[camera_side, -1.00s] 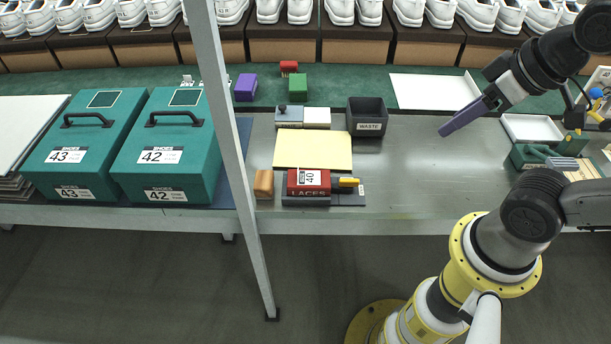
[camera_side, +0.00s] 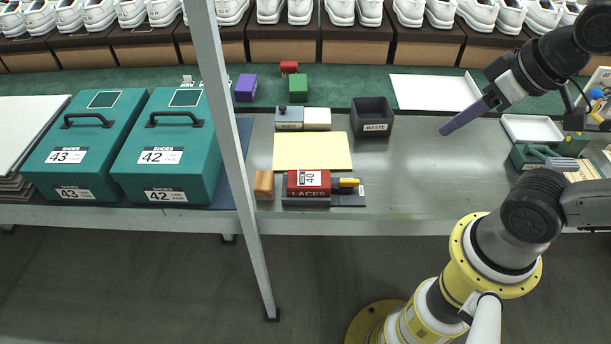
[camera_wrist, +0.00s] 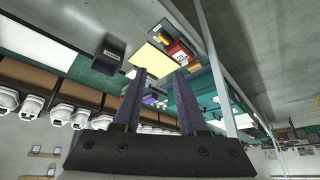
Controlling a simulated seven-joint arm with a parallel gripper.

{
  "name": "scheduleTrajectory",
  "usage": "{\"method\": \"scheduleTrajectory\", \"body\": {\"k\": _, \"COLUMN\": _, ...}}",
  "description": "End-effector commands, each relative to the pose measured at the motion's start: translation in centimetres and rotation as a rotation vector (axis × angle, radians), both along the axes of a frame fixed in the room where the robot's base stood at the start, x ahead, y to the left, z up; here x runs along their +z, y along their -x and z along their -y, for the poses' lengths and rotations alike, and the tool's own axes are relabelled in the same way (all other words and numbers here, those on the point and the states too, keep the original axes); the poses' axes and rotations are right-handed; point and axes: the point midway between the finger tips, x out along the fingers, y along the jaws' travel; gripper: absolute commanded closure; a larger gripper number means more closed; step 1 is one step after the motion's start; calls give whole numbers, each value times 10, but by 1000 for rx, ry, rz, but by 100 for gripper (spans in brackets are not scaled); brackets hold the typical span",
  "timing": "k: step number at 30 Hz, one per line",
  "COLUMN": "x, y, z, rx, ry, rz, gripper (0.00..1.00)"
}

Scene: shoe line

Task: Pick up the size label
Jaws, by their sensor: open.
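The size label, a small white tag printed 40 (camera_side: 309,178), lies on the red laces box (camera_side: 296,186) near the front edge of the bench. It shows small in the wrist view (camera_wrist: 180,57), past my fingertips. My gripper (camera_side: 444,132) hangs above the right half of the bench, well to the right of the label and the box. In the wrist view its two dark purple fingers (camera_wrist: 160,82) stand apart with nothing between them. Whether the label is stuck down or loose, I cannot tell.
A dark waste bin (camera_side: 373,122) stands between my gripper and the label. A yellow sheet (camera_side: 312,151) lies behind the laces box; a tan block (camera_side: 264,184) stands left of it. Teal shoe boxes (camera_side: 167,150) are beyond a grey post (camera_side: 235,150).

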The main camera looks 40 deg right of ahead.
Motion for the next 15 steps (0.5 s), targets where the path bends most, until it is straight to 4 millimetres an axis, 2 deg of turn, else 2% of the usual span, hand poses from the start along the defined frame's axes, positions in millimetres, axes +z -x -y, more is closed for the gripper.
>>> {"method": "scheduleTrajectory", "body": {"k": 5, "x": 27, "y": -18, "z": 0, "rx": -176, "ry": -97, "rz": 34, "gripper": 59}}
{"method": "scheduleTrajectory", "body": {"k": 9, "x": 47, "y": -51, "z": -4, "rx": -319, "ry": -180, "rz": 11, "gripper": 59}}
{"method": "scheduleTrajectory", "body": {"k": 15, "x": 57, "y": -110, "z": -15, "rx": -487, "ry": -263, "rz": -66, "gripper": 59}}
